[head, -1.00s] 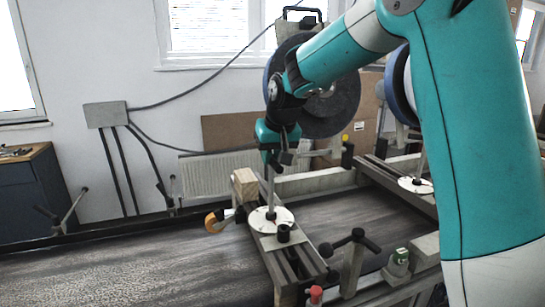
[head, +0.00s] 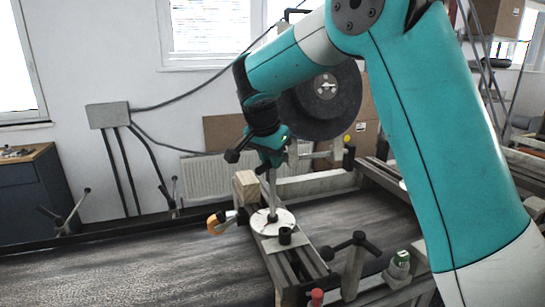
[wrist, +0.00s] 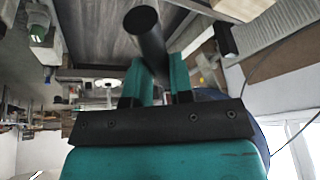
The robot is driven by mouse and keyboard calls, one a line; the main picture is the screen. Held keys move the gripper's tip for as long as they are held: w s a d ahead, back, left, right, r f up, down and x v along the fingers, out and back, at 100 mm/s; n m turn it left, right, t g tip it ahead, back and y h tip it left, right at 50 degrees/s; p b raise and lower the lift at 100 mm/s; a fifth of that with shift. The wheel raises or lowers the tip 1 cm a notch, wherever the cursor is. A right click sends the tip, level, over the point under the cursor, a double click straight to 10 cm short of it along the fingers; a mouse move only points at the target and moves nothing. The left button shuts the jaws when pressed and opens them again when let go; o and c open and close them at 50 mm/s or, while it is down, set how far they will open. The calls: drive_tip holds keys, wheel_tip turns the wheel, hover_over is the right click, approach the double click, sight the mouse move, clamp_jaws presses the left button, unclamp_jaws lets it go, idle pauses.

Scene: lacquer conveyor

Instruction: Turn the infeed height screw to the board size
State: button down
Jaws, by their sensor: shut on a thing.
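In the head view the near height screw (head: 272,190) stands upright from a round white dial (head: 268,224) on a cross beam over the conveyor. The dial has dark marks too small to read. My gripper (head: 271,165) points down at the top of the screw and is shut on it, hiding its head. A short black cylinder (head: 285,236) stands at the dial's front edge. In the wrist view the teal fingers of my gripper (wrist: 160,73) close about the lower end of a dark round shaft (wrist: 146,34).
A wooden block (head: 246,185) and an orange-ended clamp part (head: 215,224) sit beside the dial on the left. The conveyor belt (head: 120,270) is bare at left.

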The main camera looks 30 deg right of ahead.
drive_tip(key=m+g, duration=0.1)
drive_tip(key=m, duration=0.1)
drive_tip(key=m+g+p, duration=0.1)
drive_tip(key=m, duration=0.2)
drive_tip(key=shift+w+a+r+m+h, duration=0.1)
drive_tip(key=shift+w+m+h, duration=0.1)
drive_tip(key=shift+m+h, duration=0.15)
drive_tip(key=m+g+p, duration=0.2)
drive_tip(key=m, duration=0.2)
drive_tip(key=shift+w, duration=0.1)
drive_tip(key=m+g+p, duration=0.1)
drive_tip(key=m, duration=0.1)
drive_tip(key=m+y+p, duration=0.1)
drive_tip(key=m+p, duration=0.1)
drive_tip(key=m, duration=0.1)
drive_tip(key=shift+w+r+m+g, duration=0.1)
drive_tip(key=shift+m+g, duration=0.25)
drive_tip(key=shift+g, duration=0.05)
drive_tip(key=shift+m+g+y+p, duration=0.4)
drive_tip(key=shift+m+y+p, duration=0.25)
drive_tip(key=shift+m+p, duration=0.8)
drive_tip(key=shift+m, duration=0.45)
drive_tip(key=c, duration=1)
unclamp_jaws()
